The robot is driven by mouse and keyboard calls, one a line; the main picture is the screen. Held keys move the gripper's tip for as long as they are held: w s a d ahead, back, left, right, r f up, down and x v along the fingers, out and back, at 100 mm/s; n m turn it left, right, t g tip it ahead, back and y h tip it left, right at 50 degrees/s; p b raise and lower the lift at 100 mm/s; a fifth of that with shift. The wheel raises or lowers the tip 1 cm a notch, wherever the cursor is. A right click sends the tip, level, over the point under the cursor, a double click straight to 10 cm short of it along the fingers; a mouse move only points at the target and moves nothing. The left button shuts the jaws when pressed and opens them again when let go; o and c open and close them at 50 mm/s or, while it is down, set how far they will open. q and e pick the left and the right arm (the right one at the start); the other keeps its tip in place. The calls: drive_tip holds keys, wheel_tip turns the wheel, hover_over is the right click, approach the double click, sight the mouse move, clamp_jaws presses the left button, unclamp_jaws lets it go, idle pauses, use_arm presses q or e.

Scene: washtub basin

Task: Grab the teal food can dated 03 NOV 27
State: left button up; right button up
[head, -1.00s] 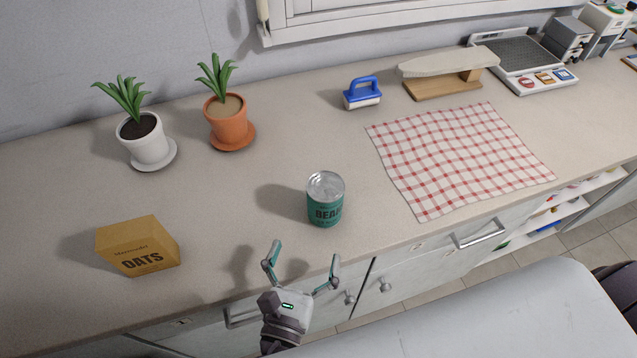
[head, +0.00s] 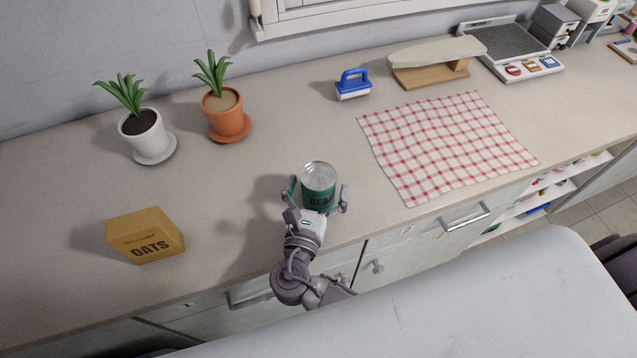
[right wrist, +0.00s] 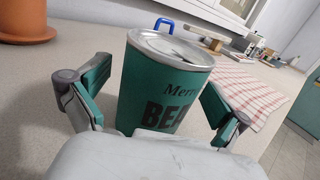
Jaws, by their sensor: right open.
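The teal can (head: 319,184) with a silver lid stands upright on the counter. Its label reads "BEA" in part, and no date can be read on it. It also fills the middle of the right wrist view (right wrist: 165,85). My right gripper (head: 316,197) is open, with one finger on each side of the can. In the right wrist view the fingers (right wrist: 158,108) flank the can, with a gap showing at the left. The can's lower part is hidden by the gripper's palm. My left gripper is not in view.
A box of oats (head: 146,237) stands to the left. Two potted plants, white (head: 146,136) and terracotta (head: 226,115), stand behind. A checked cloth (head: 445,145) lies to the right, with a blue-handled brush (head: 353,85) behind it. The counter's front edge is close.

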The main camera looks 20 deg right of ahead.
drive_tip(key=shift+s, duration=0.1)
drive_tip(key=c, duration=1.5)
drive_tip(key=shift+r, duration=0.1)
drive_tip(key=shift+c, duration=0.7)
drive_tip(key=shift+r, duration=0.1)
